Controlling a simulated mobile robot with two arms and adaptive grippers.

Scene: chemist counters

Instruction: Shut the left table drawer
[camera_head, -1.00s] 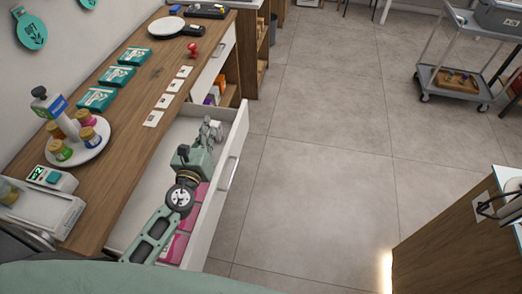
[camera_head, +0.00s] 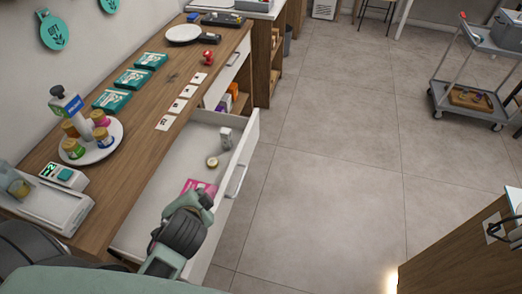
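The left table drawer (camera_head: 237,160) is a white drawer pulled out from under the wooden counter, with a metal handle (camera_head: 237,181) on its front. Inside it are a small whitish container (camera_head: 226,137), a round light item (camera_head: 212,162) and a pink packet (camera_head: 196,187). My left arm comes in from the lower left and its wrist is over the near end of the drawer, covering part of the inside and the front panel. My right gripper is not in view.
The wooden counter (camera_head: 140,130) holds teal boxes (camera_head: 133,78), white cards (camera_head: 177,106), a round plate with jars (camera_head: 117,143) and a scale (camera_head: 50,203). Open floor (camera_head: 320,170) lies right of the drawer. A cart (camera_head: 470,85) and a wooden cabinet (camera_head: 455,250) stand farther right.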

